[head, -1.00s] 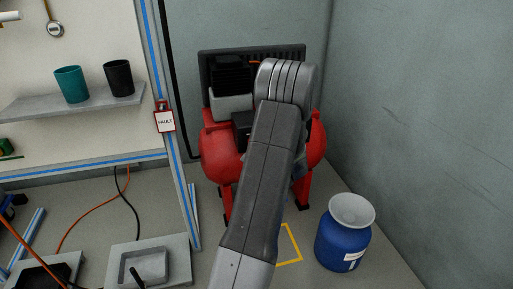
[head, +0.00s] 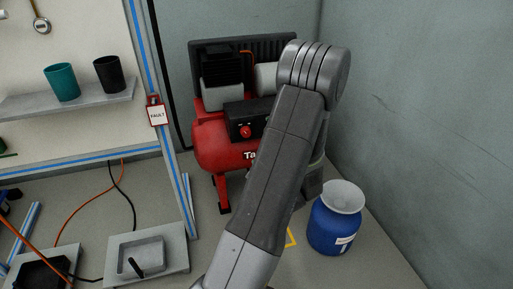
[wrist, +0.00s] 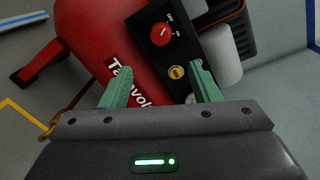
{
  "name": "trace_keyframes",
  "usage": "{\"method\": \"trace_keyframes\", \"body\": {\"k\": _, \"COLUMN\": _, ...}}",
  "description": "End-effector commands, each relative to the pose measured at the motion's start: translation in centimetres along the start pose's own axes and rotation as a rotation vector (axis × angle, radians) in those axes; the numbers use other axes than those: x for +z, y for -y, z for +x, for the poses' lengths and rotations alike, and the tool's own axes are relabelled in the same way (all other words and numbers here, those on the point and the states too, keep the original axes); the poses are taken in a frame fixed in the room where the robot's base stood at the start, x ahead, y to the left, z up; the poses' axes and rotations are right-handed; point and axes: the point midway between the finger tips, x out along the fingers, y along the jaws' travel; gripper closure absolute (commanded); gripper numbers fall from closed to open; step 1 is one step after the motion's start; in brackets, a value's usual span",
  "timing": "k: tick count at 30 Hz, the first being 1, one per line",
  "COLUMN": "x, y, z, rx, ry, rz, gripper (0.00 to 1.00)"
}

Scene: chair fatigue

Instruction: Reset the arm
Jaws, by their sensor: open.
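My arm rises through the middle of the head view, and its upper links hide the right part of a red compressor (head: 213,150). My gripper (wrist: 160,82) shows in the wrist view with its two green fingers apart and nothing between them but the view of the compressor (wrist: 98,40) beyond. The compressor's black control box (wrist: 178,45) has a red knob (wrist: 162,34) and a yellow button (wrist: 176,72). In the head view my gripper is hidden behind my arm.
A blue drum (head: 335,222) with a pale top stands on the floor to the right, near the grey wall (head: 420,120). At left are a shelf (head: 60,104) with a teal cup (head: 62,82) and a black cup (head: 109,74), a FAULT tag (head: 157,114), and a grey tray (head: 170,258).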

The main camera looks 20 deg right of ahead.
Motion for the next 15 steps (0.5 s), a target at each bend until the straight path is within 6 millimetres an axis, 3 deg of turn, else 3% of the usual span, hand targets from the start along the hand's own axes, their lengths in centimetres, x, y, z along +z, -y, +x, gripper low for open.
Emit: {"method": "trace_keyframes", "body": {"k": 15, "x": 0.0, "y": -0.06, "z": -0.32, "rx": 0.0, "ry": 0.001, "rz": -0.001, "gripper": 0.44}}
